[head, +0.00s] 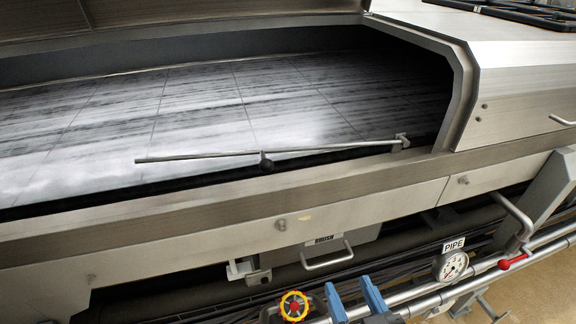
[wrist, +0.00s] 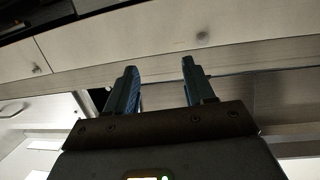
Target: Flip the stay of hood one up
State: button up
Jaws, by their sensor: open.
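The stay (head: 220,155) is a thin metal rod in the head view. It lies nearly flat along the front edge of the hood opening, with a dark knob (head: 267,163) near its middle and a bracket (head: 401,142) at its right end. My gripper (head: 354,296) shows as two blue fingers at the bottom of the head view, in front of and lower than the stay. In the wrist view my gripper (wrist: 158,75) has its fingers spread wide with nothing between them. The stay does not clearly show in the wrist view.
The steel front ledge (head: 150,228) of the hood lies between my gripper and the stay. A pipe rail with a gauge (head: 451,265), a red valve handle (head: 513,262) and a red-yellow knob (head: 294,306) is close to my gripper. A grey handle (head: 327,257) sits below the ledge.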

jog(key=w+a+r+m, duration=0.1)
jog(key=w+a+r, duration=0.3)
jog(key=w+a, duration=0.2)
jog(key=m+t+h, duration=0.1)
jog(key=m+t, duration=0.1)
send_near(267, 169)
jog(key=w, duration=0.3)
jog(key=shift+w+a+f+b, duration=0.2)
jog(key=shift+a+b, duration=0.05)
jog(key=shift+b, duration=0.05)
jog(key=w, duration=0.2)
jog(key=w+p, duration=0.1)
jog(key=w, duration=0.3)
jog(key=shift+w+a+r+p, duration=0.2)
jog(key=shift+a+p, duration=0.1)
jog(key=shift+p, duration=0.1)
jog(key=shift+w+f, duration=0.1)
jog(key=shift+w, duration=0.6)
jog(key=shift+c, duration=0.3)
grip_shut()
